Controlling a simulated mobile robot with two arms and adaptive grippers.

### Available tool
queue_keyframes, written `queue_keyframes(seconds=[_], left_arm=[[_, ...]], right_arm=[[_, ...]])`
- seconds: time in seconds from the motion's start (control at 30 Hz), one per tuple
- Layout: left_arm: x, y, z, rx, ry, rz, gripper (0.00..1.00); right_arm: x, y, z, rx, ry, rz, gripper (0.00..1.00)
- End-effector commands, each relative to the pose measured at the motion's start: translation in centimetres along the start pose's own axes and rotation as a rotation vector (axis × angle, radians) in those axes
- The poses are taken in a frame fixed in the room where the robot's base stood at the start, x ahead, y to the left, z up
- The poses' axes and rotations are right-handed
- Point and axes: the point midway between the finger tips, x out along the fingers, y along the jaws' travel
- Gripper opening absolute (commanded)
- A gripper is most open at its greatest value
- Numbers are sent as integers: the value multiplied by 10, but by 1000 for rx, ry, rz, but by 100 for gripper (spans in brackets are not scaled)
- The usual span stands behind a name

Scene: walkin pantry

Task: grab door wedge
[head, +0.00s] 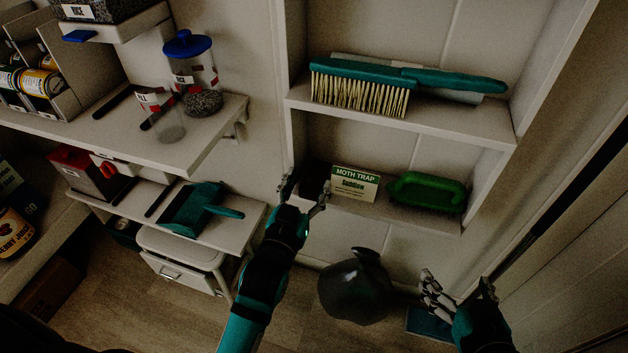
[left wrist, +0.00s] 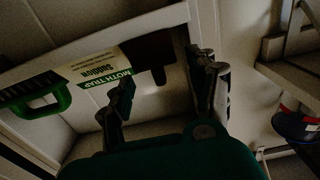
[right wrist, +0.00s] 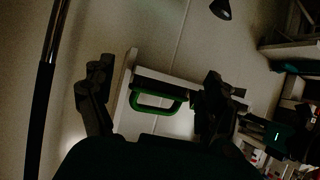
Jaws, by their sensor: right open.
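A dark, blocky thing that looks like the door wedge (head: 314,178) sits on the lower niche shelf, left of the moth trap box; its shape is hard to make out in the dim light. It also shows in the left wrist view (left wrist: 151,52), beyond the fingertips. My left gripper (head: 304,190) is open at the shelf's front, just before the wedge, its fingers apart with nothing between them. It shows in the left wrist view (left wrist: 168,85) too. My right gripper (head: 460,290) is open and empty, low at the right; it shows in the right wrist view (right wrist: 152,90).
The moth trap box (head: 354,184) stands close to the wedge's right, then a green-handled brush (head: 427,192). A teal hand brush (head: 360,88) lies on the shelf above. A black rounded container (head: 355,290) stands on the floor below. Left shelves hold jars and a teal dustpan (head: 192,208).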

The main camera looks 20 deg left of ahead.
Motion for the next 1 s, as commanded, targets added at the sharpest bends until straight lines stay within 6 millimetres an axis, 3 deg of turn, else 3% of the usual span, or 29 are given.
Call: queue_keyframes(seconds=[0.03,0.43,0.87,1.0], left_arm=[[0,0,0,0,0,0,50],[0,0,0,0,0,0,0],[0,0,-4,0,2,0,0],[0,0,-12,-1,4,0,0]], right_arm=[[0,0,0,0,-1,0,87],[0,0,1,0,-3,0,87],[-1,0,3,0,-20,0,87],[-6,4,19,1,-110,8,87]])
